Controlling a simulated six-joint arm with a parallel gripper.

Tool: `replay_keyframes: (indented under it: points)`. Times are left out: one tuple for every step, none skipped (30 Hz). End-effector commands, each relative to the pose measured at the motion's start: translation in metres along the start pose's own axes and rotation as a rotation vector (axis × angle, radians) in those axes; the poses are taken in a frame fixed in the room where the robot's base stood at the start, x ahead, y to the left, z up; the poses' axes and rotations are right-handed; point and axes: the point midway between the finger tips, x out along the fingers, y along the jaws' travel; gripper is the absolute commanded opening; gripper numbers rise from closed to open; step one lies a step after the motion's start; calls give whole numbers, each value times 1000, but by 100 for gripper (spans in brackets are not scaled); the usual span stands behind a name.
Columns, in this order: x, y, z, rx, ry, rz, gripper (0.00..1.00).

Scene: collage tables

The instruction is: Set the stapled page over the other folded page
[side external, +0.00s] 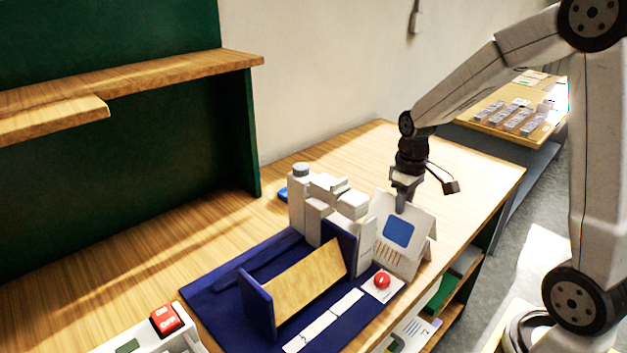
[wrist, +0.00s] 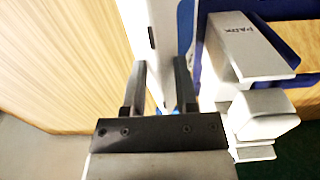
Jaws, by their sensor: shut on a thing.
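My gripper (side external: 403,190) points down at the right part of the table, shut on the top fold of a white folded page (side external: 412,258). This page has a blue square and red lines on its front, and its sides spread like a tent. In the wrist view, my gripper (wrist: 160,80) has the white page (wrist: 150,18) between its fingers. A small dark mark on the fold looks like a staple. I cannot tell whether its lower edges touch the table. I cannot make out a second folded page for sure.
A blue-ended stand with a slanted wooden board (side external: 300,275) is left of the page on a dark blue mat (side external: 212,300). White blocks (side external: 318,215) stand behind it. A red button (side external: 382,281) sits in front. The table (side external: 470,180) is clear behind and right.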

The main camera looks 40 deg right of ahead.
Motion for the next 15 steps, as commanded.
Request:
replay_keyframes:
  points:
    - [4, 0, 0, 0, -2, -1, 8]
    - [7, 0, 0, 0, -3, -1, 8]
    - [9, 0, 0, 0, -3, -1, 8]
    - [11, 0, 0, 0, -3, -1, 8]
    - [13, 0, 0, 0, -2, -1, 8]
    - [16, 0, 0, 0, -2, -1, 8]
    - [18, 0, 0, 0, -3, -1, 8]
    - [21, 0, 1, 0, -4, -1, 8]
    - [23, 0, 0, 0, -3, -1, 8]
    - [25, 0, 0, 0, -2, -1, 8]
    - [27, 0, 0, 0, -2, -1, 8]
    - [30, 0, 0, 0, -3, -1, 8]
    - [32, 0, 0, 0, -3, -1, 8]
    - [34, 0, 0, 0, -3, -1, 8]
    - [37, 0, 0, 0, -2, -1, 8]
